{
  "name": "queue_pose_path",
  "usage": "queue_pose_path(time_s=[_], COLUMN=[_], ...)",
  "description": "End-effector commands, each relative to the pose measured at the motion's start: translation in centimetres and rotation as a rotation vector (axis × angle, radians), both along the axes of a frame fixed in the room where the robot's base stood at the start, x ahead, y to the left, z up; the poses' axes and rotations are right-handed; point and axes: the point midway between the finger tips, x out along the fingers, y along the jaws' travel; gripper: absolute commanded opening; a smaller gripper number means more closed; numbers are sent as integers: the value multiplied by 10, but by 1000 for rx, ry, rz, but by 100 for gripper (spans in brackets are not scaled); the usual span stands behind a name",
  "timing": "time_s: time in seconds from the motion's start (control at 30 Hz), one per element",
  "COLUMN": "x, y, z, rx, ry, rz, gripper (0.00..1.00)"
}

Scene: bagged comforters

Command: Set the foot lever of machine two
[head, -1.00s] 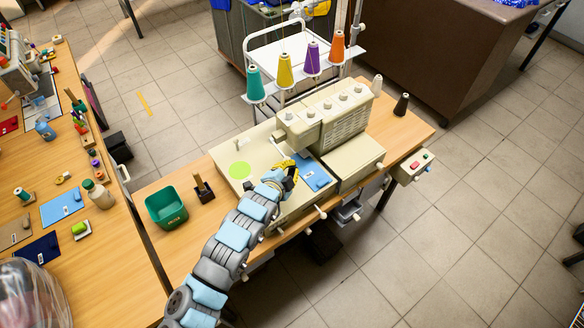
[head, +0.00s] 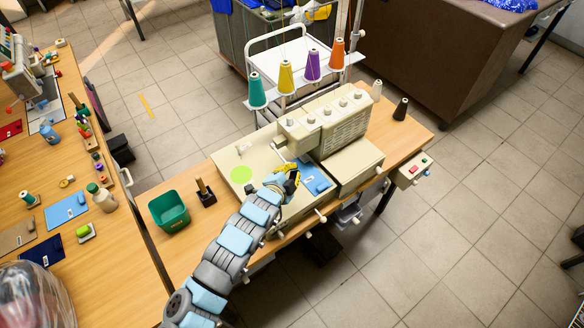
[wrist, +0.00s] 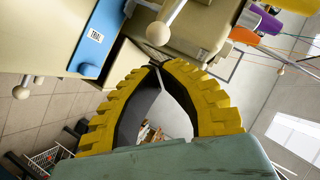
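A cream sewing machine (head: 330,125) stands on a wooden table in the head view. My gripper (head: 292,172) is at the front of its sewing head, above the left end of a blue cloth (head: 316,180). In the wrist view my gripper's yellow fingers (wrist: 154,66) arch together and their tips meet. A pale lever with a round knob (wrist: 159,33) is just beyond the tips; I cannot tell whether they touch it. A thin grey piece shows between the fingers, and I cannot tell what it belongs to. The blue cloth (wrist: 98,38) carries a label.
Several thread cones stand behind the machine, among them a purple one (head: 312,66). A green bin (head: 168,210) and a dark block with a wooden handle (head: 206,193) are to the left. A switch box (head: 413,172) hangs at the right. Another workbench (head: 112,235) is at far left.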

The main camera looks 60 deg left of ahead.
Motion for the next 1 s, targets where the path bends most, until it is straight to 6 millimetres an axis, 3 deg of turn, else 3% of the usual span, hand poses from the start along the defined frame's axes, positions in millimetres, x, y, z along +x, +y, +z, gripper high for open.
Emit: queue_pose_path(time_s=[0.27,0.37,1.0], x=[-2,-16,-70], y=[-24,-29,-70], z=[26,23,52], rx=[2,2,3], ry=[-1,1,-1], rz=[-1,3,1], gripper=[0,0,0])
